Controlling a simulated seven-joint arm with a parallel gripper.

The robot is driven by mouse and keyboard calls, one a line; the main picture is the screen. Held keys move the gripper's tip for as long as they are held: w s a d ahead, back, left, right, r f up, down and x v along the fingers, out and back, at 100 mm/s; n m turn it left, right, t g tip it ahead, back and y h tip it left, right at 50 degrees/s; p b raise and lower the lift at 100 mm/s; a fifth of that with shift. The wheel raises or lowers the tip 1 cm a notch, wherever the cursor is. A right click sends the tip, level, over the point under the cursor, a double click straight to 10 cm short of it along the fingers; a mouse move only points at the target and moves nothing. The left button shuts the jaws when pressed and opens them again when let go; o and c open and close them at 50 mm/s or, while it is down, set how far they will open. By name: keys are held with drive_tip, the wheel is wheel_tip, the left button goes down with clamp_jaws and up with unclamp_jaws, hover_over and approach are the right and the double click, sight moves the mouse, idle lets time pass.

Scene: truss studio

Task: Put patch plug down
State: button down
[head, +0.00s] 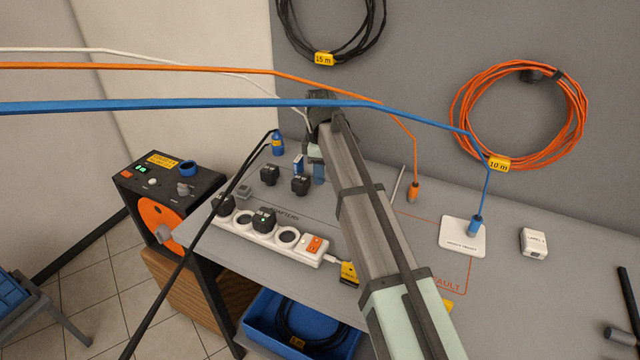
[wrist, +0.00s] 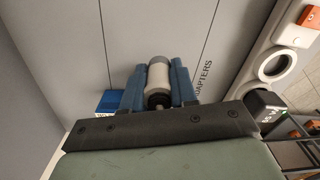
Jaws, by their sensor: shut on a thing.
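My gripper (head: 317,168) is over the back of the grey table, largely hidden behind my arm in the head view. In the wrist view its blue fingers (wrist: 158,88) are shut on a pale grey-white cylindrical plug (wrist: 158,75) with a dark end, which I take to be the patch plug. In the head view the plug is hidden, and a white cable (head: 240,74) runs down behind my arm near the gripper. I cannot tell whether the plug touches the table (wrist: 150,35).
A power strip (head: 260,238) with black adapters lies at the front left. Orange and blue cables cross overhead. A blue bin (head: 262,305) sits below the table.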

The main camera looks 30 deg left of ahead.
wheel_tip(320, 180, up, 2)
drive_tip(key=shift+r, duration=0.15)
drive_tip(key=shift+w+d+r, duration=0.1)
drive_tip(key=shift+w+d, duration=0.15)
drive_tip(key=shift+d, duration=0.05)
drive_tip(key=w+d+m, duration=0.2)
drive_tip(key=w+d, duration=0.5)
drive_tip(key=d, duration=0.4)
drive_tip(key=n, duration=0.1)
hover_over(454, 234)
drive_tip(key=shift+n, duration=0.3)
drive_tip(key=shift+f, duration=4.5)
drive_tip(key=shift+f, duration=0.2)
